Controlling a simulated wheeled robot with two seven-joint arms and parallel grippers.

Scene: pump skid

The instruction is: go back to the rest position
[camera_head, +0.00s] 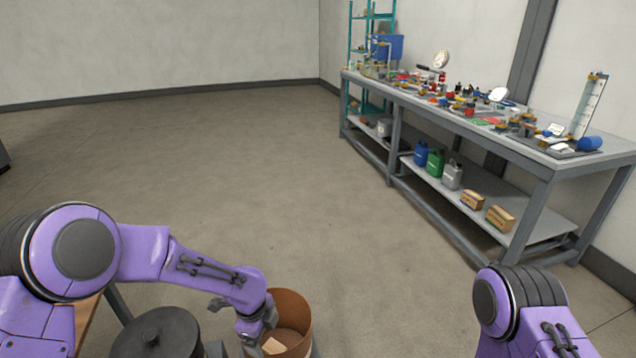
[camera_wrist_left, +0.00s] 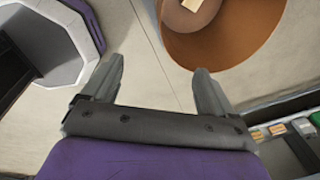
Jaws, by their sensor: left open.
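My left arm comes in from the left in the head view and reaches down beside a brown round bin (camera_head: 291,308). My left gripper (camera_wrist_left: 157,73) is open in the left wrist view, with nothing between its fingers and bare floor beyond them. The bin (camera_wrist_left: 245,40) is at the top right there, beyond the right fingertip, with a small light block (camera_wrist_left: 191,5) inside it. The block also shows in the head view (camera_head: 273,346). In the head view my left gripper is partly hidden by its wrist. Only part of my right arm shows at the lower right; its gripper is outside both views.
A long grey workbench (camera_head: 560,168) covered with small parts stands at the right, with jerrycans and boxes on its lower shelf. A teal rack (camera_head: 351,45) stands behind it. A dark lidded drum (camera_head: 157,338) is left of the bin. The middle floor is clear.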

